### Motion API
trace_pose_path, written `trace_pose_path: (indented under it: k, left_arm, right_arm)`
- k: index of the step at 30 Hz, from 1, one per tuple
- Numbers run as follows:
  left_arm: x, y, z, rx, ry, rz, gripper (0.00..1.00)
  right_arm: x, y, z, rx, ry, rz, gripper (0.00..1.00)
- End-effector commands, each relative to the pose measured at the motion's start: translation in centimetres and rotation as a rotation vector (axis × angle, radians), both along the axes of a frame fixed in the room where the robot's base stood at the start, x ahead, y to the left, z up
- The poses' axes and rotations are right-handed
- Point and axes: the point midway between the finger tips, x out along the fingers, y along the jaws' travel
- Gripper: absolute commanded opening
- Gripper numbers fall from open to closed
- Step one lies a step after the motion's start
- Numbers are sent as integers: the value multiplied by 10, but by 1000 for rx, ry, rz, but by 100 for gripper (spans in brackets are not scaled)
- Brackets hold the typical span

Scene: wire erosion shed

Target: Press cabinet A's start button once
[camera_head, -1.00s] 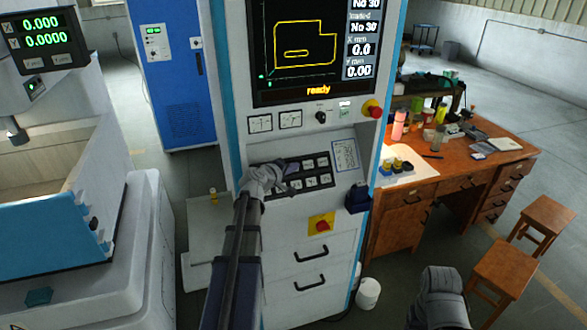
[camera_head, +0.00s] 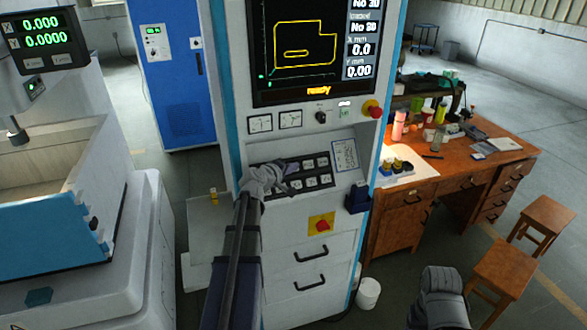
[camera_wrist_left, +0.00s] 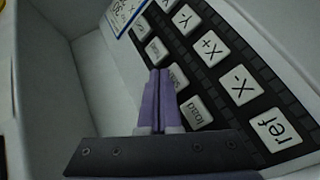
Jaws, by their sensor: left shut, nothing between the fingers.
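The tall white and blue control cabinet (camera_head: 340,225) stands in the middle of the head view. Its screen (camera_head: 300,50) shows a yellow outline and the word "ready". A black key panel (camera_head: 318,164) with pale keys sits on its sloped ledge. My left gripper (camera_head: 290,168) is at the left part of this panel. In the left wrist view its purple fingers (camera_wrist_left: 160,74) are shut with nothing between them. Their tips are over the row beside the load key (camera_wrist_left: 195,112) and partly cover a neighbouring key (camera_wrist_left: 178,77). Contact cannot be told. The start label is not clearly readable.
A red knob (camera_head: 372,109) sits right of the screen's base, and a red switch on a yellow plate (camera_head: 321,225) below the keys. A dark box (camera_head: 358,199) juts from the cabinet's right side. A cluttered wooden desk (camera_head: 450,185) stands at right.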

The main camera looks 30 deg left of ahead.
Motion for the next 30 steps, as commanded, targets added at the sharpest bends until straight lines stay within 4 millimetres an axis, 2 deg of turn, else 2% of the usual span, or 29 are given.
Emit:
trace_pose_path:
  k: [30]
  left_arm:
    - [5,6,-6,0,0,0,0]
  right_arm:
    - [0,0,-6,0,0,0,70]
